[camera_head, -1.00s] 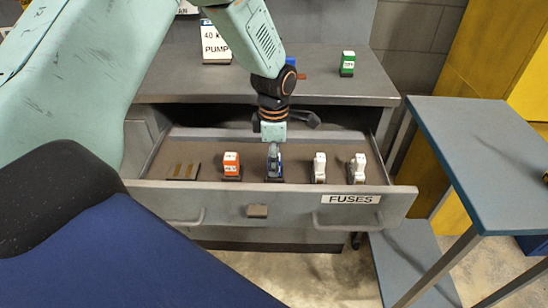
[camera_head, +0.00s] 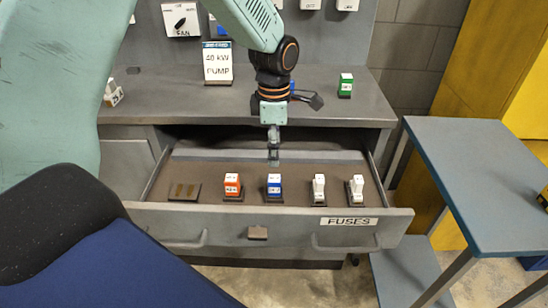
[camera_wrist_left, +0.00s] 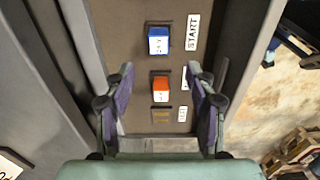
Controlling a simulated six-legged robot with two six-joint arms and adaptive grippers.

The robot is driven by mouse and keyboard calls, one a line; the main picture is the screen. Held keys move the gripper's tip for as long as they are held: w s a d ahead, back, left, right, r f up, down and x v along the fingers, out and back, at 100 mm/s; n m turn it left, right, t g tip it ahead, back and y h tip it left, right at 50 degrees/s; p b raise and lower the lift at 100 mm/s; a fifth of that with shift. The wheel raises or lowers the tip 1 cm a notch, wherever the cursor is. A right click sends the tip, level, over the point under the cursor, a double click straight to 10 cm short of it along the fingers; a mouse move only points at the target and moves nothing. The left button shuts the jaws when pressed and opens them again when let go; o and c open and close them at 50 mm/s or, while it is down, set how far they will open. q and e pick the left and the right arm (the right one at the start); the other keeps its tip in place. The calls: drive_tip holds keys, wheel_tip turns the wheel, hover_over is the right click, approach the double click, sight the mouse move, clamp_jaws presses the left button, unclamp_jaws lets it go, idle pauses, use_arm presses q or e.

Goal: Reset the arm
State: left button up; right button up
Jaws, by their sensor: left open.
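My left arm comes in from the left, and its gripper (camera_head: 273,152) hangs over the back part of the open drawer (camera_head: 200,222). In the left wrist view the gripper (camera_wrist_left: 160,76) has its two fingers wide apart with nothing held between them. A blue fuse (camera_head: 274,187) stands in the drawer, apart from and in front of the gripper. An orange fuse (camera_head: 232,185) stands to its left. Both also show in the left wrist view, the blue fuse (camera_wrist_left: 158,41) above the orange fuse (camera_wrist_left: 160,87). My right gripper is not in view.
Two white fuses (camera_head: 318,187) stand at the drawer's right; an empty holder (camera_head: 185,191) is at its left. Behind is a grey bench (camera_head: 180,92) with a pump sign (camera_head: 218,63) and a green fuse (camera_head: 345,84). A blue-grey table (camera_head: 490,180) stands at right.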

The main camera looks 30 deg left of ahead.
use_arm(q)
drive_tip(key=shift+r, duration=0.6)
